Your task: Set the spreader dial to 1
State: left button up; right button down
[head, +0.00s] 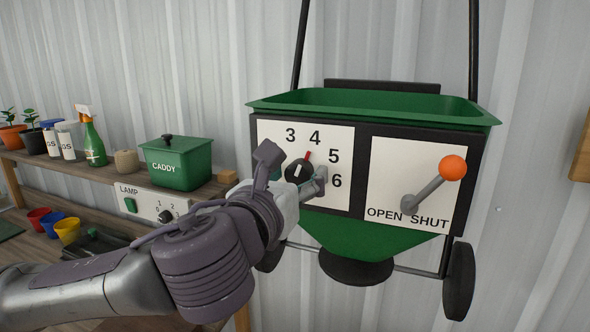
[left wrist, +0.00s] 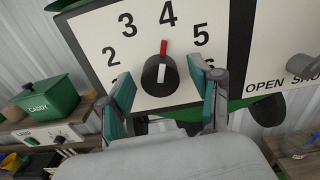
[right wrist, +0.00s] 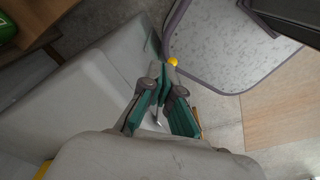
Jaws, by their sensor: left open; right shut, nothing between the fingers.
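The spreader dial (head: 299,173) is a round black knob on a white panel on the green spreader. It also shows in the left wrist view (left wrist: 159,82). Its red pointer points at 4. The numbers 2 to 5 are readable in the left wrist view; 6 is partly covered, and the 1 is hidden. My left gripper (head: 294,167) is open, with one finger on each side of the knob; I cannot tell whether they touch it. Both fingers also show in the left wrist view (left wrist: 161,72). My right gripper (right wrist: 163,70) is shut and empty, away from the spreader.
An orange-tipped lever (head: 452,168) sits on the OPEN/SHUT panel right of the dial. A shelf at left holds the green caddy (head: 177,163), a spray bottle (head: 93,142) and plants. A lamp panel (head: 150,203) with its own dial is below the caddy.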

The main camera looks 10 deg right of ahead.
pick_arm(q)
jog(key=c, duration=1.1)
jog(key=shift+c, duration=0.2)
